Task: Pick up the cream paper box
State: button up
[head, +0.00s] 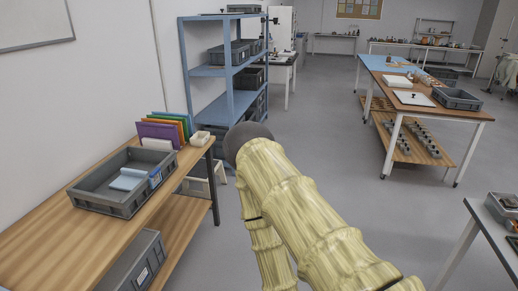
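A small cream box-like item (200,138) lies at the far right corner of the wooden table on the left, beside the coloured folders. A whitish block (157,144) sits in front of the folders, and a cream-white flat item (396,81) lies on the far right table. I cannot tell for sure which of these is the cream paper box. My arm, yellowish and ribbed, fills the lower middle of the view. My gripper does not show.
A grey crate (85,198) with light blue items stands on the left wooden table (40,235). Coloured folders (160,131) stand behind it. A blue shelf unit (205,71) is beyond. Open grey floor (325,150) lies between the left and right tables.

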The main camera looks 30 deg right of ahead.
aim_at(200, 139)
jog(key=z, duration=0.3)
jog(key=k, duration=0.3)
jog(key=u, duration=0.9)
jog(key=i, duration=1.7)
jog(key=z, duration=1)
jog(key=i, duration=0.4)
jog(key=z, duration=0.45)
